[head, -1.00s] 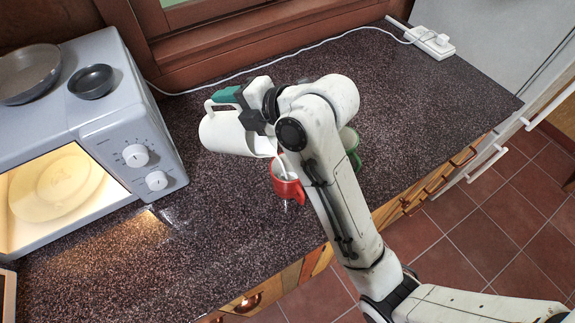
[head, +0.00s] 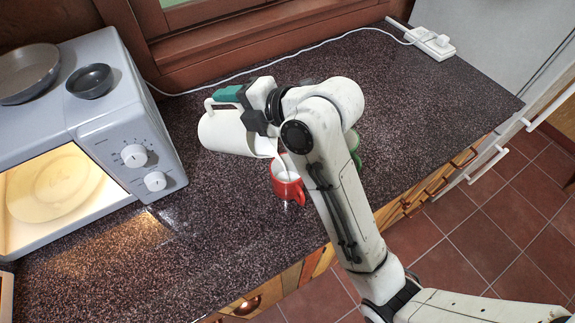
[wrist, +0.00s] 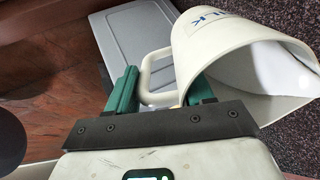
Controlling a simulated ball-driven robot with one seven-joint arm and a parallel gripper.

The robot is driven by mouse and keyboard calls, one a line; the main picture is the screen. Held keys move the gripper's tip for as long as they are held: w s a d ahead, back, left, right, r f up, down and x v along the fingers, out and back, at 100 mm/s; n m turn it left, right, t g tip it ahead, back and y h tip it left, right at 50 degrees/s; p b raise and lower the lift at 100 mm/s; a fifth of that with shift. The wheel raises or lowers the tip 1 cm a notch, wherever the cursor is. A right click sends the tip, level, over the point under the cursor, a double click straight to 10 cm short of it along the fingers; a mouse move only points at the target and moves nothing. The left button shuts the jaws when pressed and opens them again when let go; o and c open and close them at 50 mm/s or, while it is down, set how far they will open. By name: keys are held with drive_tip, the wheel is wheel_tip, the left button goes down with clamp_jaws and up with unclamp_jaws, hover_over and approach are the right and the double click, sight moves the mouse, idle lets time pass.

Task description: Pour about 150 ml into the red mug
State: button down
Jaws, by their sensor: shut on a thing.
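A white jug (head: 222,132) is tipped with its mouth to the right, over the red mug (head: 288,189). In the wrist view the jug (wrist: 210,62) shows dark letters, partly cut off, and white liquid inside its mouth. My gripper (wrist: 160,92) is shut on the jug's handle (wrist: 150,72); in the head view, its teal finger shows above the jug. A thin white stream (head: 281,158) appears between the jug's lip and the mug. White shows inside the mug, but its level is hard to tell.
A green mug (head: 353,148) stands right of the red mug, partly hidden by my arm. A microwave (head: 130,125) with two pans on top stands left. A white cable and power strip (head: 432,43) lie behind. The counter's front is clear.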

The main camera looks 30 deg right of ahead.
sight(224, 115)
drive_tip(key=shift+s+d+r+t+y+b, duration=0.4)
drive_tip(key=shift+s+r+t+b, duration=0.2)
drive_tip(key=shift+b, duration=0.5)
idle(1.5)
drive_tip(key=w+a+f+g+h+p, duration=0.1)
drive_tip(key=p, duration=0.2)
drive_tip(key=w+a+f+g+h+p, duration=0.1)
drive_tip(key=w+g+p, duration=0.1)
drive_tip(key=p, duration=0.1)
drive_tip(key=shift+f+g, duration=0.25)
drive_tip(key=shift+g, duration=0.05)
drive_tip(key=shift+f, duration=0.35)
drive_tip(key=shift+w+f+g+p, duration=0.15)
drive_tip(key=shift+f+g+p, duration=0.15)
drive_tip(key=shift+p, duration=0.25)
drive_tip(key=shift+f+h, duration=0.2)
drive_tip(key=shift+h, duration=0.1)
drive_tip(key=shift+w+a, duration=0.1)
idle(0.4)
